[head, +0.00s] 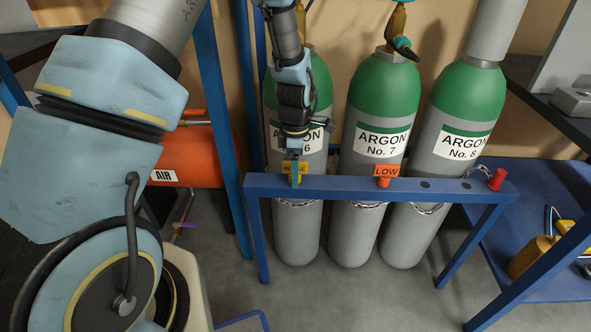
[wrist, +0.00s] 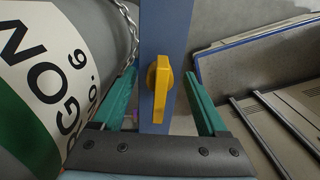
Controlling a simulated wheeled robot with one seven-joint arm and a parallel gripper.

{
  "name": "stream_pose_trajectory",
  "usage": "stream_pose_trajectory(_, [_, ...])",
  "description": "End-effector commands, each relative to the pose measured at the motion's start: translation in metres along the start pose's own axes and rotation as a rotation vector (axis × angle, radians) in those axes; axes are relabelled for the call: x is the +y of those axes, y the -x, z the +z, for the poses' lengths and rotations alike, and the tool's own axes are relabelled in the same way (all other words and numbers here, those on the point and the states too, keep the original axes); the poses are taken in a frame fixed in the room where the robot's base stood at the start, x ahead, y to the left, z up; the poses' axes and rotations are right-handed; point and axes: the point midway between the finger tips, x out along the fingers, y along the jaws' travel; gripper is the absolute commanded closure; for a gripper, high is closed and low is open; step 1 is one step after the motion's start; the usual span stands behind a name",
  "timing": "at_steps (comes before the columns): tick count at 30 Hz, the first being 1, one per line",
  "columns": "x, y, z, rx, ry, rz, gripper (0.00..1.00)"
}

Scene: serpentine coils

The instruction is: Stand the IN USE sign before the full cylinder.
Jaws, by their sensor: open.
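The yellow IN USE sign (head: 294,168) stands on the blue rail (head: 336,187) before the cylinder ARGON No. 6 (head: 296,225). My gripper (head: 293,172) is over it, pointing down, and partly covers its lettering. In the wrist view the sign (wrist: 160,88) is between my two teal fingers (wrist: 160,76), which are open with a gap on each side. ARGON No. 7 (head: 381,100) has a brass valve; an orange LOW sign (head: 387,171) stands before it. ARGON No. 8 (head: 466,100) has a grey cap on top. No cylinder is visibly marked full.
A red piece (head: 497,179) stands at the rail's right end; the rail before No. 8 is bare with dark round spots. Chains cross the cylinders behind the rail. An orange AIR tank (head: 190,155) is at left, a blue shelf (head: 510,220) at right.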

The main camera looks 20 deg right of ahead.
Motion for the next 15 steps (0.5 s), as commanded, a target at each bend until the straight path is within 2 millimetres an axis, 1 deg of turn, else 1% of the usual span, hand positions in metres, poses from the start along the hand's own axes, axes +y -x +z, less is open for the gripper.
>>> stream_pose_trajectory(5, [0.0, 0.001, 0.0, 0.0, 0.0, 0.0, 0.24])
stream_pose_trajectory(8, [0.0, 0.007, 0.0, 0.0, 0.0, 0.001, 0.24])
stream_pose_trajectory(11, [0.001, 0.02, 0.0, -0.001, 0.0, 0.004, 0.24])
stream_pose_trajectory(15, [0.001, 0.048, 0.001, -0.001, 0.0, 0.005, 0.24])
